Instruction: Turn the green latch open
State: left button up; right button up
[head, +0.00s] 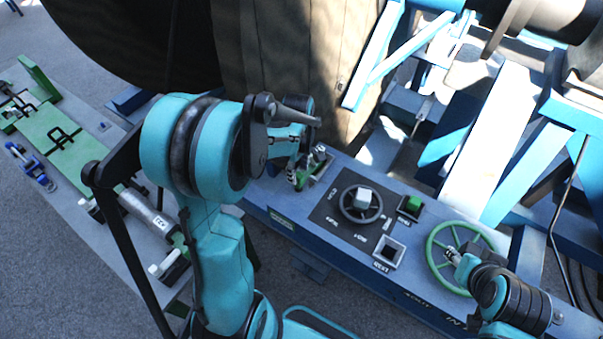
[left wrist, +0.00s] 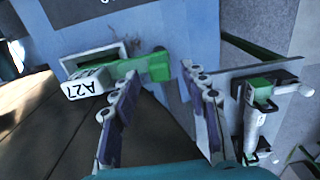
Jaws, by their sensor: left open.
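The green latch (head: 301,179) sits at the left end of the blue control panel, partly covered by my left gripper in the head view. My left gripper (head: 318,153) is at the latch. In the left wrist view its fingers (left wrist: 160,76) are spread apart, with the latch's green end ahead, between the tips; contact cannot be told. My right gripper (head: 456,259) is by the green handwheel's rim; its jaws are too small to read.
The panel (head: 328,262) also carries a dark knob dial (head: 362,204), a green button (head: 411,206) and the green handwheel (head: 431,262). A bench with green fixtures (head: 62,135) is at the left.

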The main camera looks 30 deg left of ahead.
pick_arm(q)
jog(key=shift+f, duration=1.45)
grip_shut()
